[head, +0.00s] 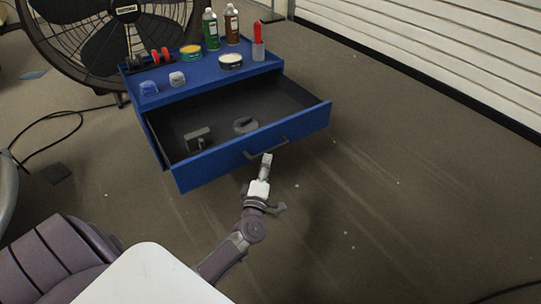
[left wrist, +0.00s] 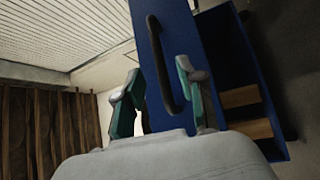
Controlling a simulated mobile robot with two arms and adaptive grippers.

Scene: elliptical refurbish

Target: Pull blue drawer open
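The blue drawer (head: 255,147) stands pulled out from the blue cabinet (head: 215,83), with its inside visible in the head view. A dark bar handle (head: 282,146) is on its front; it also shows in the left wrist view (left wrist: 158,60) on the blue front panel (left wrist: 185,35). My right gripper is not in view.
A large fan (head: 100,40) is behind. The floor in front and to the right is clear.

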